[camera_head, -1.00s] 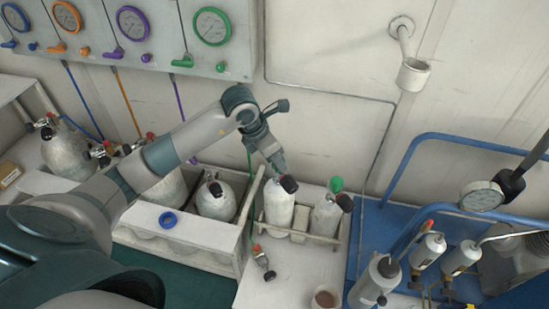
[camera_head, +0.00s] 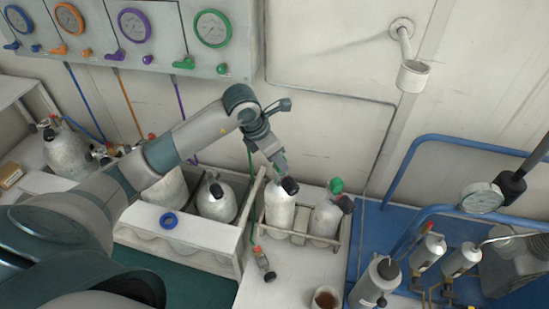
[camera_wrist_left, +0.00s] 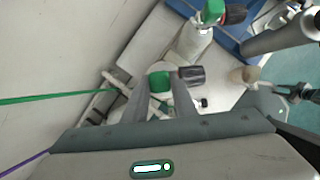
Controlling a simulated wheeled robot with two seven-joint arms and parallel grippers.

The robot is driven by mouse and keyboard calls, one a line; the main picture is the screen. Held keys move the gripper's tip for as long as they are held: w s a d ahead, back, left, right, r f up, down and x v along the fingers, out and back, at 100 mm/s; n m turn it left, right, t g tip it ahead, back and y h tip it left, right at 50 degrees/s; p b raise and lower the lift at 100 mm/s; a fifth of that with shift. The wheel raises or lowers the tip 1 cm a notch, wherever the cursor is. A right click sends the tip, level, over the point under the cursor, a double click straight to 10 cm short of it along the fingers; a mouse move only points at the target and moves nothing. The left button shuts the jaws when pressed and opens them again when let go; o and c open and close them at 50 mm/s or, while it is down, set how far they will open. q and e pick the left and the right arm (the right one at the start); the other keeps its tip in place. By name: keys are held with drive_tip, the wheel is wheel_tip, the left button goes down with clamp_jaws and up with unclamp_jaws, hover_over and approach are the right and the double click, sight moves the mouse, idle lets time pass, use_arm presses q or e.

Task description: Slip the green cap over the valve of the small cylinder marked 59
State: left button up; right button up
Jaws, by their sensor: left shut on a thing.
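My left gripper (camera_head: 277,163) is over the left of two small white cylinders (camera_head: 280,208) in a rack. In the left wrist view it is shut on the green cap (camera_wrist_left: 159,81), at the valve top beside that cylinder's black knob (camera_wrist_left: 192,75). The fingers hide how far the cap sits over the valve. The other small cylinder (camera_head: 325,219) has a green cap (camera_head: 336,185) on its valve; it also shows in the wrist view (camera_wrist_left: 194,44). No number is readable on either cylinder. A dark mechanical part at the wrist view's right edge may be my right gripper (camera_wrist_left: 290,92).
The light rack (camera_head: 300,238) holds both small cylinders. A crate (camera_head: 200,234) with larger cylinders and a blue ring (camera_head: 169,220) is on the left. A cup (camera_head: 325,299) and a small fitting (camera_head: 265,264) are in front. Blue rails (camera_head: 405,180) and equipment fill the right.

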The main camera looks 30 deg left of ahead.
use_arm(q)
drive_tip(key=shift+w+d+r+p, duration=0.1)
drive_tip(key=shift+d+r+p, duration=0.1)
drive_tip(key=shift+r+p, duration=0.25)
drive_tip(key=shift+d+r+p, duration=0.15)
drive_tip(key=shift+r+p, duration=0.05)
drive_tip(key=shift+r, duration=0.45)
use_arm(e)
drive_tip(key=shift+w+r, duration=0.15)
drive_tip(key=shift+r, duration=0.1)
use_arm(q)
drive_tip(key=shift+d+r, duration=0.1)
drive_tip(key=shift+d, duration=0.05)
